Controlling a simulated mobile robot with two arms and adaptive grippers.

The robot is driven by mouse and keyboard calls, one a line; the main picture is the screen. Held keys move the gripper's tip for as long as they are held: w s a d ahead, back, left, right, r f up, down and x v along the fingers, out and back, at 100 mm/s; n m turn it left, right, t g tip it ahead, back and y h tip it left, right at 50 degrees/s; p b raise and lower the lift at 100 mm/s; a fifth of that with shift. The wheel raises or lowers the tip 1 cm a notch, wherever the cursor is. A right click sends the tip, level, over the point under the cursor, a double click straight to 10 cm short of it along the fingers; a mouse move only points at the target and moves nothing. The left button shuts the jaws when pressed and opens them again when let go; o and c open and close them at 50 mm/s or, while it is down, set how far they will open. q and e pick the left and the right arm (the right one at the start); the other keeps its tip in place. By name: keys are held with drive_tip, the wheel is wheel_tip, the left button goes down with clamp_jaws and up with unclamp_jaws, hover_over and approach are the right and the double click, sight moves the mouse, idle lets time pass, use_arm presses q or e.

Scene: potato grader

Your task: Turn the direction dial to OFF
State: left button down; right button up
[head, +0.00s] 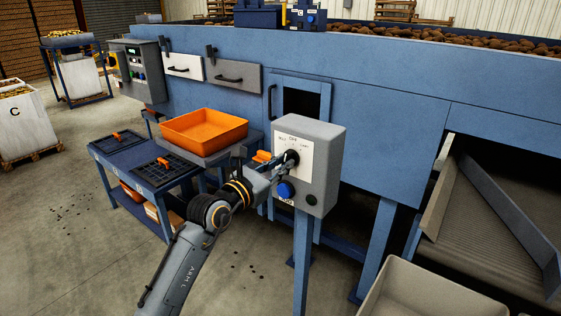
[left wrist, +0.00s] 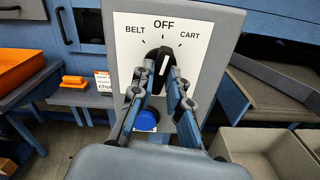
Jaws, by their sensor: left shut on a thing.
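The direction dial is a black knob on the white label plate (left wrist: 205,62) of a grey control box (head: 325,160). In the left wrist view the dial (left wrist: 165,56) shows under the printed words BELT, OFF and CART, with OFF at the top middle. Its white mark points roughly upward, leaning slightly right; its exact setting is hard to tell. My left gripper (left wrist: 165,77) is shut on the dial, one finger on each side. In the head view my left gripper (head: 287,163) reaches the box front from the left and partly hides the dial. My right gripper is not in view.
A blue button (head: 286,189) sits below the dial. An orange tray (head: 204,126) stands on a stand left of the box. A pale bin (head: 425,292) is at lower right. The large blue machine (head: 390,110) is behind. Floor at lower left is mostly clear.

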use_arm(q)
drive_tip(key=shift+n+p, duration=0.75)
drive_tip(key=shift+n, duration=0.35)
drive_tip(key=c, duration=1.3)
unclamp_jaws()
drive_tip(key=v, duration=1.2)
